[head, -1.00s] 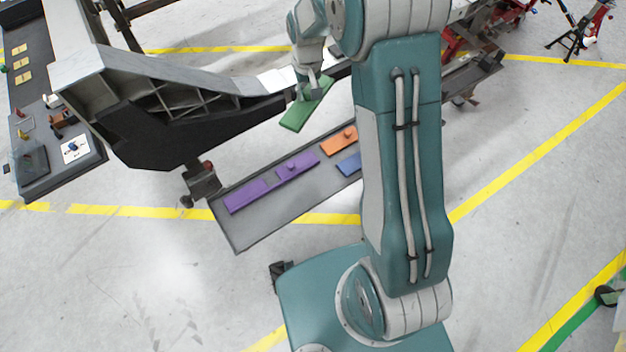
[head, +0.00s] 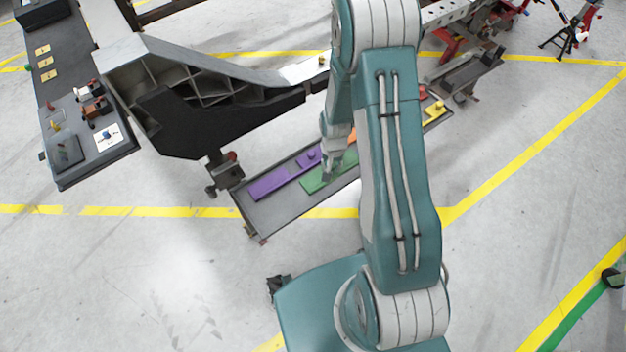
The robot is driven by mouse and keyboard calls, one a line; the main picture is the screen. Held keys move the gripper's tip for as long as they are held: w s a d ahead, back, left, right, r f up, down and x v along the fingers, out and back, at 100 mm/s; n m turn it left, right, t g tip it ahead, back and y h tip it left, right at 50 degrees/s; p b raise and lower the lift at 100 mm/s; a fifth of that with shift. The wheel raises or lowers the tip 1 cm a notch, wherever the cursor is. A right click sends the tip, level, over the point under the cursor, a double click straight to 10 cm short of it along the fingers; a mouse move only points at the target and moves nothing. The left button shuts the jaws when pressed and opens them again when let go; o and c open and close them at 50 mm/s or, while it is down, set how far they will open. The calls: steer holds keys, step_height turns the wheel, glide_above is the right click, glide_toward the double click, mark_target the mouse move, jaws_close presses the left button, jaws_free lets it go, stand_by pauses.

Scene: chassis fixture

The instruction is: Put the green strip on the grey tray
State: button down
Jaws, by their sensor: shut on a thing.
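The green strip (head: 316,184) is in the head view, over the grey tray (head: 275,219), in front of the purple strip (head: 275,184). My gripper (head: 328,176) points down and is shut on the green strip. The strip looks level and low over the tray's bare near part; I cannot tell whether it touches the tray floor. My arm hides the tray's middle and the fingertips are small in the picture.
An orange piece (head: 352,150) shows partly beside my arm, and a yellow piece (head: 434,110) lies at the tray's far right end. The large chassis part (head: 180,125) stands close behind the tray. A dark table (head: 75,130) stands at the left.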

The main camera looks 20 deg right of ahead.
mark_target(317, 174)
steer(key=a, duration=0.1)
steer(key=a+f, duration=0.1)
steer(key=a, duration=0.1)
steer(key=a+f, duration=0.1)
steer(key=shift+a, duration=0.2)
steer(key=a+f, duration=0.1)
steer(key=f, duration=0.1)
steer(key=a+f, duration=0.1)
steer(key=shift+a+f, duration=0.2)
steer(key=shift+f, duration=0.2)
steer(key=shift+a+f, duration=0.4)
steer(key=shift+f, duration=0.2)
steer(key=f, duration=0.3)
steer(key=shift+w+a+f, duration=0.1)
steer(key=shift+a+f, duration=0.15)
steer(key=shift+a, duration=0.15)
steer(key=shift+d, duration=0.1)
steer(key=shift+c, duration=1.9)
jaws_free()
